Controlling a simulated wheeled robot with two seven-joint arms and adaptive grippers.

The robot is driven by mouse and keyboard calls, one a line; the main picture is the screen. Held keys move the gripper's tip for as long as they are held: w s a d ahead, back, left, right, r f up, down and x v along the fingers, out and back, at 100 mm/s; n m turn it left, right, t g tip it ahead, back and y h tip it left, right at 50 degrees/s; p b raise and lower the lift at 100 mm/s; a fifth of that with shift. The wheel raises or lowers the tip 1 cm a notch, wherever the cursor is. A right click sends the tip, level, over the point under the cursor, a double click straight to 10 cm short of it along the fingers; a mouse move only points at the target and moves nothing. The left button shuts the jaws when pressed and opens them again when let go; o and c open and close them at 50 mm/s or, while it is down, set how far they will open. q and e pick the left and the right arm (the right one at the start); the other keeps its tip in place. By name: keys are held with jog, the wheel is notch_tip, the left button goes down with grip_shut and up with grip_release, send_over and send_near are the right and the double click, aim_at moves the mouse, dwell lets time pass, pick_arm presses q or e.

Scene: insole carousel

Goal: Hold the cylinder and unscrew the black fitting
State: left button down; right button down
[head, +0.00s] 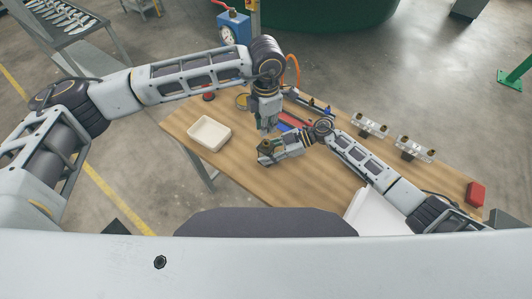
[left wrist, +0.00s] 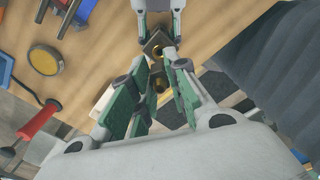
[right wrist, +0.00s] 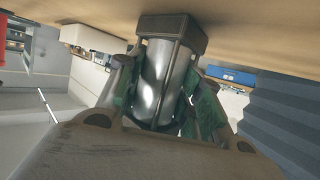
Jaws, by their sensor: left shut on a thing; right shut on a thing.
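The cylinder (right wrist: 160,80) is a shiny metal barrel with a dark square end block (right wrist: 172,32) in the right wrist view. My right gripper (right wrist: 158,108) is shut around the barrel from both sides. In the head view the right gripper (head: 277,151) holds it just above the table's left part. My left gripper (head: 266,130) points down right over the cylinder. In the left wrist view the left gripper's green-padded fingers (left wrist: 160,72) close around a small dark and brass-coloured piece (left wrist: 161,85), seemingly the fitting. The fingers hide most of it, and its black part is not clear.
A cream tray (head: 194,145) stands on the wooden table (head: 300,185) left of the grippers. Metal blocks with fittings (head: 370,125) line the far right edge. A red box (head: 475,194) sits at the right end.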

pick_arm(q)
jog(key=shift+r, duration=2.05)
pick_arm(e)
jog(key=c, duration=0.9)
grip_release()
jog(key=shift+d, duration=0.1)
jog(key=shift+v, duration=5.95)
